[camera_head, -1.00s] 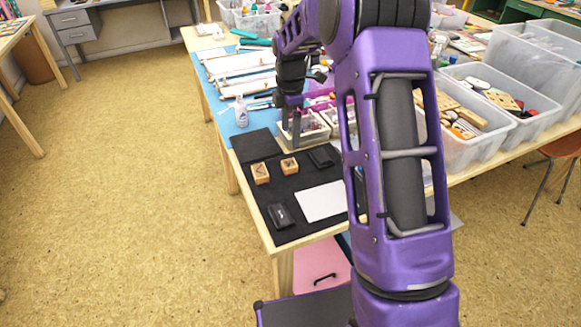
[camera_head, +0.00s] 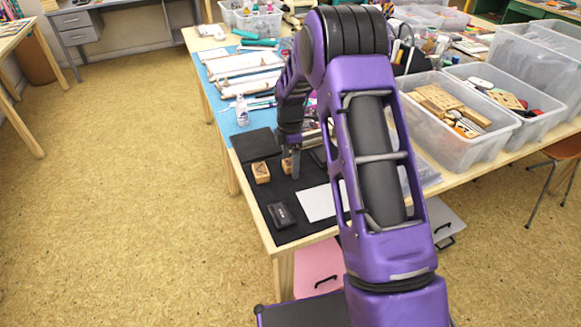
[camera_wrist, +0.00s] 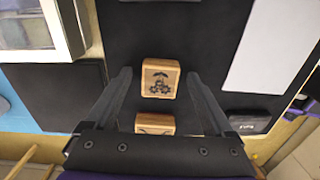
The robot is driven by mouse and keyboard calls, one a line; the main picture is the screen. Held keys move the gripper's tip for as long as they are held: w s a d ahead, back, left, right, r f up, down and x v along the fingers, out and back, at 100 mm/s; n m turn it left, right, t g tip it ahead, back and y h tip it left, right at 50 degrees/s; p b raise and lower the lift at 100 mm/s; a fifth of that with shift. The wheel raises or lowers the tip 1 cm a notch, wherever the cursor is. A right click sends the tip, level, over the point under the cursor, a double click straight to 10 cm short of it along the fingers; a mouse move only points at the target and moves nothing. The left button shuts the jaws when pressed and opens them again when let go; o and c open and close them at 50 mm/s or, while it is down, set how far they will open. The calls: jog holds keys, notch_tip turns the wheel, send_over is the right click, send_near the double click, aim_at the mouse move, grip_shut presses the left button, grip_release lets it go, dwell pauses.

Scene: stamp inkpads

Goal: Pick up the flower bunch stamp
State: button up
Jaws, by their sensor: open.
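A wooden block stamp (camera_wrist: 160,79) lies between my gripper's fingertips in the wrist view. Its upward face has a dark picture with rounded, flower-like shapes, so it looks like the flower bunch stamp. In the head view this stamp (camera_head: 286,166) is partly hidden by my gripper (camera_head: 291,170). My gripper (camera_wrist: 159,75) is open, with one finger on each side of the block and a gap to each. A second wooden stamp (camera_wrist: 155,124) sits nearer the palm; its picture is partly cut off. It also shows in the head view (camera_head: 261,172), left of my gripper.
The stamps sit on a black mat (camera_head: 258,196). A white sheet (camera_head: 317,204) and a black inkpad case (camera_head: 281,215) lie on the near side. A dark square pad (camera_head: 255,144) and a white bottle (camera_head: 241,111) are behind. Clear bins (camera_head: 458,140) stand at right.

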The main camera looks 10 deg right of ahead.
jog(key=shift+c, duration=0.3)
grip_shut()
notch_tip(320, 180, up, 10)
jog(key=p, duration=0.1)
jog(key=c, duration=0.6)
grip_release()
jog(key=c, duration=0.6)
jog(key=shift+o, duration=0.2)
jog(key=shift+p, duration=0.3)
jog(key=shift+w+d+r, duration=0.1)
jog(key=shift+d, duration=0.05)
